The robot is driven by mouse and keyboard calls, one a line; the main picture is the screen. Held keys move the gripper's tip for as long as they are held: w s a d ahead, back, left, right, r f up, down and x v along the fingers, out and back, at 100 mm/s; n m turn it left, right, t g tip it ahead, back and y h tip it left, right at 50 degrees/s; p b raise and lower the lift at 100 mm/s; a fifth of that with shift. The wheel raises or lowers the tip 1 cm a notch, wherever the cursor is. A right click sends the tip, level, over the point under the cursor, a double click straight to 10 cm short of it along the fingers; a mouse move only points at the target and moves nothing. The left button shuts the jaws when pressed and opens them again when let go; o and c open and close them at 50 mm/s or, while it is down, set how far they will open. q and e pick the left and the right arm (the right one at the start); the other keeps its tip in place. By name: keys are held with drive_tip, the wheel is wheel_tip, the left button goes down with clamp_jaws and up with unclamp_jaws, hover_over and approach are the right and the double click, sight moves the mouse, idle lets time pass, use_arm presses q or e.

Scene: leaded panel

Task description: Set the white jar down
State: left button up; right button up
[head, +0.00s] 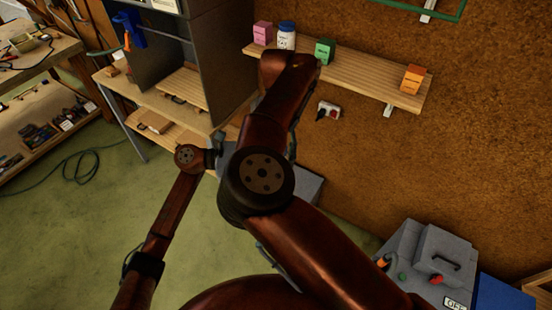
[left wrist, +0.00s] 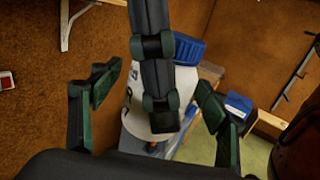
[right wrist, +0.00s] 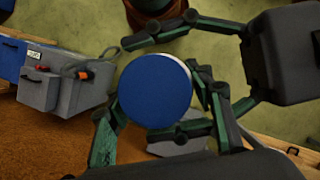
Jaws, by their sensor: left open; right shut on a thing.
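A white jar with a round blue lid (right wrist: 156,92) is in the grip of my right gripper (right wrist: 162,108), its green fingers on either side. In the left wrist view the white jar (left wrist: 128,115) looks tilted, and a dark finger crosses in front of it. My left gripper (left wrist: 152,92) is open, its fingertips to either side of the jar; I cannot tell whether they touch it. The head view does not show the held jar or either gripper clearly, since my arm blocks them. A similar white jar with a blue lid (head: 286,36) stands on the wall shelf.
The wooden shelf (head: 350,75) also bears a pink box (head: 262,33), a green box (head: 325,51) and an orange box (head: 413,79). A socket (head: 328,110) is below it. A grey machine (head: 428,262) stands at lower right. A cabinet (head: 222,60) stands left.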

use_arm(q)
drive_tip(key=shift+c, duration=0.5)
drive_tip(key=c, duration=1.4)
drive_tip(key=shift+c, duration=0.3)
use_arm(e)
drive_tip(key=o, duration=1.5)
